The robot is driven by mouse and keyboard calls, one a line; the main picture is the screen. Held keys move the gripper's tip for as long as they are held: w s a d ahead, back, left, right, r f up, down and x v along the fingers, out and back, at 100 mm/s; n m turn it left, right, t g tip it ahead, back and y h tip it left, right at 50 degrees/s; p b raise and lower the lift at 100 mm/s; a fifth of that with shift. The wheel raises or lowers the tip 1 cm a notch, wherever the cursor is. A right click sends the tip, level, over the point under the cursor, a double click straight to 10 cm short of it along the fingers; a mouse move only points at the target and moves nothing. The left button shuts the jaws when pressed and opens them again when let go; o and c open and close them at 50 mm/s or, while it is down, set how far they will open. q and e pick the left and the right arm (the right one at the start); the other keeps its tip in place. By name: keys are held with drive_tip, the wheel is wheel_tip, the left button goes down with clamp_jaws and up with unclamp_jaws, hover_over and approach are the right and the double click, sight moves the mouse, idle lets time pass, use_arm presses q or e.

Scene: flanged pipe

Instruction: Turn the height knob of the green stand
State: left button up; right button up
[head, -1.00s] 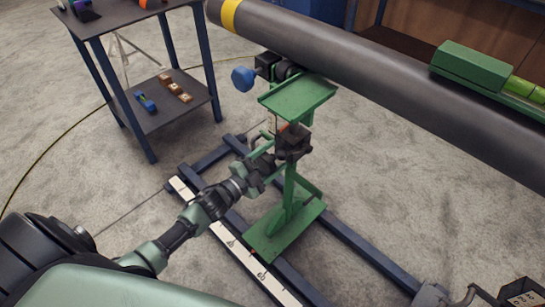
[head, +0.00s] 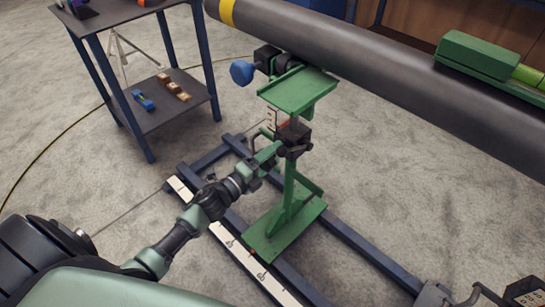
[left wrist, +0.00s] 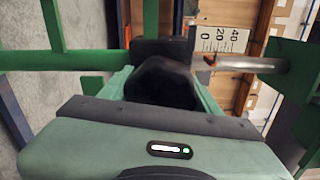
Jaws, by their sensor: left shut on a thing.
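The green stand (head: 290,200) stands on the floor rails, its green top plate (head: 298,90) close beside the grey pipe. A black clamp block (head: 294,132) sits on its post. My left gripper (head: 268,158) reaches the post from the left, below the plate, and is shut on the dark height knob (left wrist: 160,82). The fingers hide much of the knob in the head view. In the left wrist view a white scale (left wrist: 225,40) marked 0, 20, 40 shows beside a red pointer. My right gripper is not in view.
The large grey pipe (head: 385,70) runs across the back, with a blue knob (head: 242,72) near the stand top. Dark blue rails (head: 350,240) and a white ruler strip (head: 232,244) lie on the floor. A shelf table (head: 160,110) stands at back left.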

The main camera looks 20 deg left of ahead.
sight(263, 164)
use_arm(q)
drive_tip(key=shift+f+m, duration=0.1)
drive_tip(key=shift+m, duration=0.2)
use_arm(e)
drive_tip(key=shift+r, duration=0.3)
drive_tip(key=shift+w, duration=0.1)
use_arm(q)
drive_tip(key=o, duration=1.4)
drive_tip(key=shift+c, duration=0.2)
drive_tip(key=shift+s+a, duration=0.15)
drive_tip(key=shift+s, duration=0.35)
drive_tip(key=v, duration=0.6)
drive_tip(key=shift+s+a, duration=0.2)
drive_tip(key=shift+s, duration=0.15)
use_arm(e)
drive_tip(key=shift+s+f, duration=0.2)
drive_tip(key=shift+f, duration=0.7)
